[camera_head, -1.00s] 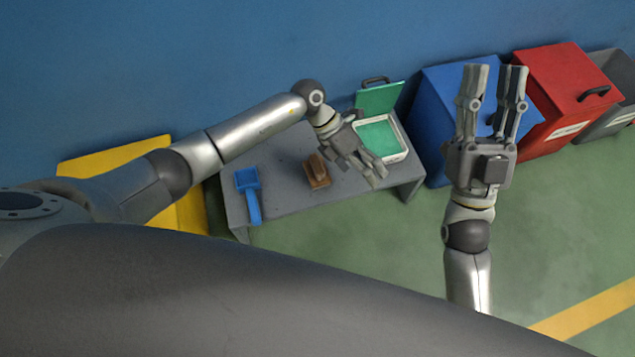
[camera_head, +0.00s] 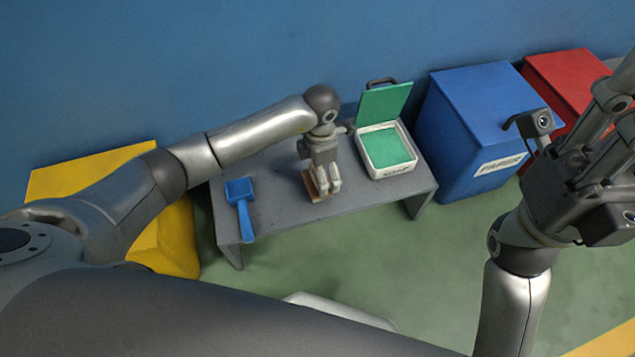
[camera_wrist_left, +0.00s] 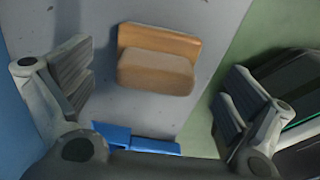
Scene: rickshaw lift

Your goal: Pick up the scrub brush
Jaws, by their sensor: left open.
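The scrub brush is a tan wooden block with a paler brush part. It lies on the grey table (camera_head: 275,190). In the left wrist view the scrub brush (camera_wrist_left: 157,58) shows whole, between the two open fingers and apart from both. In the head view the brush (camera_head: 309,186) is partly hidden by my left gripper (camera_head: 329,190), which points down over it. In the left wrist view the left gripper (camera_wrist_left: 155,88) is open and empty. My right gripper (camera_head: 606,120) is at the right edge, partly cut off, away from the table.
A blue dustpan (camera_head: 240,193) lies left of the brush. A white box (camera_head: 389,172) with a green inside and raised green lid stands right of it. A blue paper bin (camera_head: 455,155) and a red bin (camera_head: 565,80) stand further right. A yellow bin (camera_head: 170,240) is at left.

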